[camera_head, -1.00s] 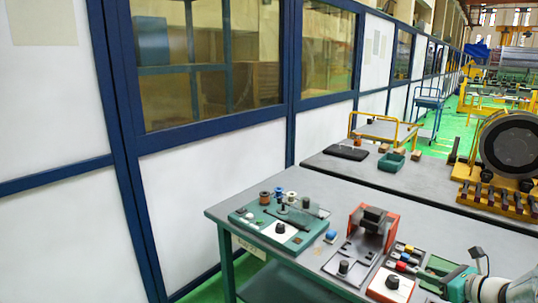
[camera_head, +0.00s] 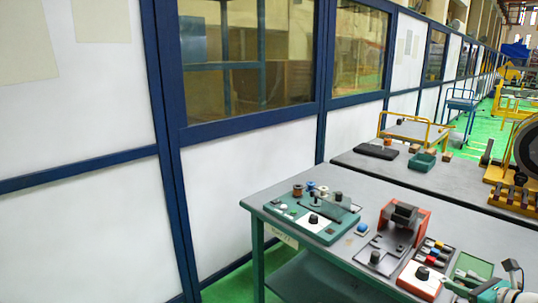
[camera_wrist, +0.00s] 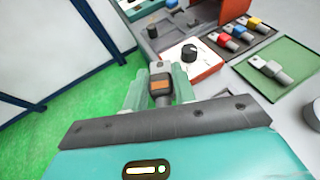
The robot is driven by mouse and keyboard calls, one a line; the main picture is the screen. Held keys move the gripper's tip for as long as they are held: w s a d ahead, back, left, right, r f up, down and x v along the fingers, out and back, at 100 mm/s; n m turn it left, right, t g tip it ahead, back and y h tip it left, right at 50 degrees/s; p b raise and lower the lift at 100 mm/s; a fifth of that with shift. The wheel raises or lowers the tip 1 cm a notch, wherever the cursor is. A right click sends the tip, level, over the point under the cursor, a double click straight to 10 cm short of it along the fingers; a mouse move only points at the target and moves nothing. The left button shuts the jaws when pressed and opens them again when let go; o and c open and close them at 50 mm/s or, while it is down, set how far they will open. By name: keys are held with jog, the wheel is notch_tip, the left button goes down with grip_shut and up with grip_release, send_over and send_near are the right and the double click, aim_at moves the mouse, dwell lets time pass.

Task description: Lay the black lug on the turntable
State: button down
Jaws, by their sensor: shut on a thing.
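My gripper (camera_wrist: 160,88) is shut on a lug (camera_wrist: 160,68) with a grey metal tip, a dark body and an orange-brown patch. It sits between the pale green fingers, tip pointing away. In the head view my gripper (camera_head: 458,286) is at the lower right, beside the table's front edge, and the lug is too small to make out there. A round grey shape (camera_wrist: 314,112), cut off at the right edge of the wrist view, may be the turntable; I cannot tell.
Red (camera_wrist: 219,41), blue (camera_wrist: 236,32) and yellow lugs lie in a tray. A bare grey lug (camera_wrist: 270,68) lies on a green mat. A white plate with a black knob (camera_wrist: 190,52) is close ahead. A green board (camera_head: 298,226) stands left, an orange-red fixture (camera_head: 418,225) mid-table.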

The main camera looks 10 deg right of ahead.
jog(key=w+a+f, duration=0.6)
jog(key=w+a, duration=0.1)
jog(key=a, duration=0.3)
jog(key=w+a+f, duration=0.7)
jog(key=a, duration=0.3)
jog(key=s+a+f+m+h, duration=0.1)
jog(key=a+f, duration=0.4)
jog(key=a, duration=0.4)
jog(key=a+f+m+h, duration=0.2)
jog(key=a+f, duration=0.3)
jog(key=a, duration=0.5)
jog(key=shift+s+f+t, duration=0.15)
jog(key=shift+s+t, duration=0.15)
jog(key=shift+s, duration=0.1)
